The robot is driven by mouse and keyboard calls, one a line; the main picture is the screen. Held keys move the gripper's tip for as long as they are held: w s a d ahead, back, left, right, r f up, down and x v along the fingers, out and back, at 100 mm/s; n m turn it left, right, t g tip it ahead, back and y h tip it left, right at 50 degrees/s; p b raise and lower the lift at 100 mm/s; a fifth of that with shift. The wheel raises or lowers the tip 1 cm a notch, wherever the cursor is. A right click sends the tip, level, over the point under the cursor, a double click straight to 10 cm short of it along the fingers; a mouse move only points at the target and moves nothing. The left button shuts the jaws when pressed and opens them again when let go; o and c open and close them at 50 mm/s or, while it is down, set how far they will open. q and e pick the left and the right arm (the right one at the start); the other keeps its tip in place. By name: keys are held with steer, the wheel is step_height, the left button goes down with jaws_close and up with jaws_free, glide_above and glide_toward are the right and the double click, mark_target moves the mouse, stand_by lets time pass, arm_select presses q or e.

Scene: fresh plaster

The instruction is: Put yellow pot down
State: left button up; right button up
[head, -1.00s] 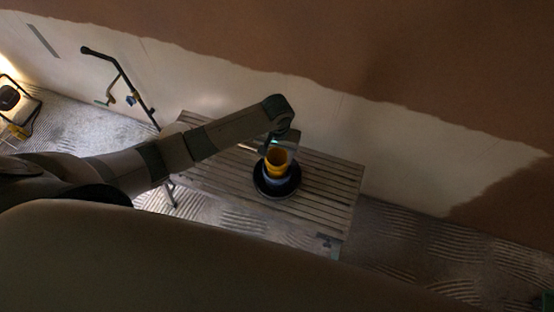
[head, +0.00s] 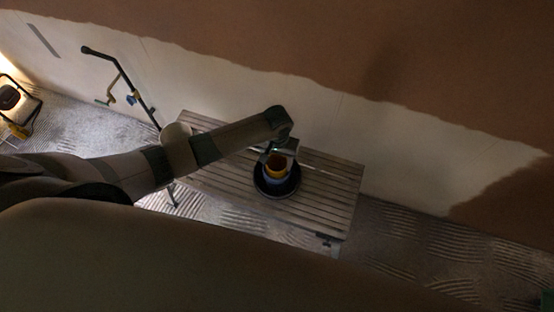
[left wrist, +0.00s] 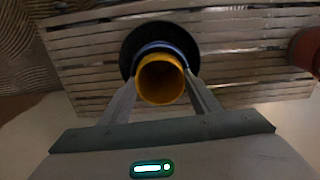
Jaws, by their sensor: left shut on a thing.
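The yellow pot (head: 276,163) is held in my left gripper (head: 277,157) over the slatted wooden table. In the left wrist view the pot (left wrist: 162,82) sits between the two fingers (left wrist: 162,77), its open mouth toward the camera. A blue ring-like thing (left wrist: 160,46) shows just beyond it, and a round black dish (left wrist: 129,48) lies around that on the table. In the head view the dish (head: 277,194) surrounds the pot's lower part. Whether the pot touches the blue thing or the dish is hidden. My right gripper is not in view.
The slatted table (head: 330,190) has bare slats to the right of the dish. A reddish-brown rounded thing (left wrist: 308,50) stands at the right edge of the left wrist view. A half-plastered wall (head: 400,140) runs behind the table. A black pole stand (head: 130,85) leans at the left.

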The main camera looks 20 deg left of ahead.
arm_select(q)
steer(key=shift+f, duration=0.25)
steer(key=o, duration=1.4)
steer(key=shift+f, duration=0.1)
steer(key=shift+c, duration=0.2)
step_height(320, 180, up, 13)
steer(key=b, duration=0.1)
steer(key=shift+f, duration=0.15)
